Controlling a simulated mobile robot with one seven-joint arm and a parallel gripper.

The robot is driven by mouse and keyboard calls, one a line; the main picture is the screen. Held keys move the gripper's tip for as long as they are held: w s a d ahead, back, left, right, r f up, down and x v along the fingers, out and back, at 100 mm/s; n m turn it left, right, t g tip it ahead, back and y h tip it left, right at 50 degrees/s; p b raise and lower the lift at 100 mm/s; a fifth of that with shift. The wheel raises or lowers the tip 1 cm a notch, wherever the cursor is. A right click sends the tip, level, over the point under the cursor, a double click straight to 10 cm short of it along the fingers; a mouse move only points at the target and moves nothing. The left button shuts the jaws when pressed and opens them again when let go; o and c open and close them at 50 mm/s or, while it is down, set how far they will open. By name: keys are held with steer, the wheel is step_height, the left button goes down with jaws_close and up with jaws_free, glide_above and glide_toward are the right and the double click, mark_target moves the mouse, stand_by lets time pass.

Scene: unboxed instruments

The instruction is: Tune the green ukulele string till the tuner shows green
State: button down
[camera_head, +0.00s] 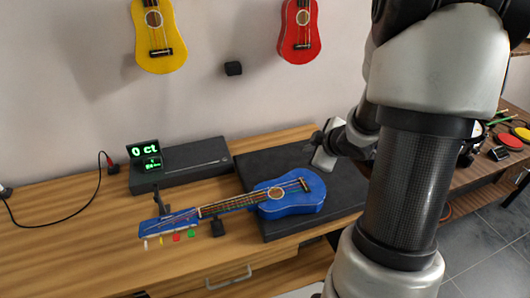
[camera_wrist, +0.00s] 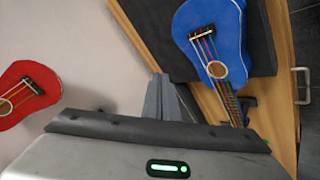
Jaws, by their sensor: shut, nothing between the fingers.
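The blue ukulele (camera_head: 292,194) lies face up, its body on a black mat (camera_head: 272,162) and its headstock (camera_head: 168,224) to the left. Below the headstock's edge are small pegs: white, yellow, red and a green peg (camera_head: 191,233). The tuner display (camera_head: 144,150) shows "0 ct" in green above a smaller green screen. In the wrist view the ukulele body (camera_wrist: 215,40) shows coloured strings; its headstock is hidden. My gripper (camera_wrist: 163,82) is shut and empty, to the left of the body there. In the head view it is behind the ukulele body, well away from the pegs.
A black flat box (camera_head: 195,160) stands at the back of the wooden table (camera_head: 110,245). A yellow ukulele (camera_head: 158,40) and a red ukulele (camera_head: 299,32) hang on the wall. A cable (camera_head: 75,215) lies at the left. A dark support stands under the neck.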

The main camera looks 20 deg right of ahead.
steer(key=a+f+y, duration=0.1)
steer(key=s+a+f+n+y, duration=0.1)
steer(key=a+f, duration=0.1)
steer(key=shift+s+a+f, duration=0.1)
steer(key=shift+s+a, duration=0.1)
steer(key=shift+a, duration=0.1)
steer(key=b, duration=0.8)
glide_above(293, 192)
steer(key=s, duration=0.1)
steer(key=f, duration=0.7)
steer(key=shift+s+d+f, duration=0.1)
steer(key=shift+d+f, duration=0.05)
steer(key=shift+d, duration=0.15)
steer(key=shift+f+b, duration=0.4)
steer(key=shift+f, duration=0.35)
steer(key=shift+f, duration=0.4)
steer(key=shift+f+b, duration=0.3)
steer(key=shift+b, duration=0.15)
stand_by(0.5)
steer(key=shift+r, duration=0.15)
steer(key=shift+r+p, duration=0.6)
steer(key=shift+p, duration=0.2)
